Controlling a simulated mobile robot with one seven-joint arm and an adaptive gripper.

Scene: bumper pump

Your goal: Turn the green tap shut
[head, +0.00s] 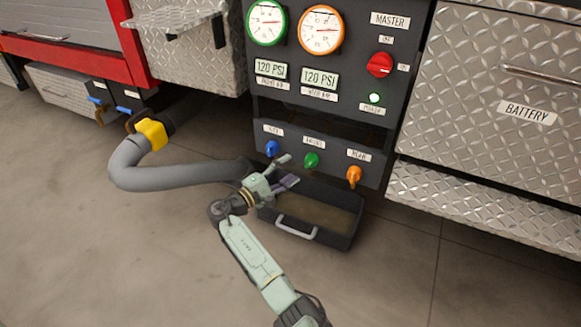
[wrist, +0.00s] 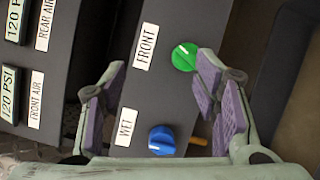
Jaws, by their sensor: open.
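The green tap (head: 311,160) is on the lower panel in the head view, between the blue tap (head: 271,148) and the orange tap (head: 354,176). In the wrist view the green tap (wrist: 184,57) has a white line on its face and sits under the FRONT label, close to the tip of one finger. The blue tap (wrist: 162,140) lies between the fingers there. My gripper (head: 288,170) is open and empty, just in front of the panel and below the blue and green taps. I cannot tell whether a finger touches the green tap.
A black tray (head: 320,212) with a grey handle stands on the floor under the taps, beneath my gripper. A grey hose (head: 135,172) with a yellow coupling (head: 152,134) lies left. Gauges and a red master switch (head: 380,65) are above.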

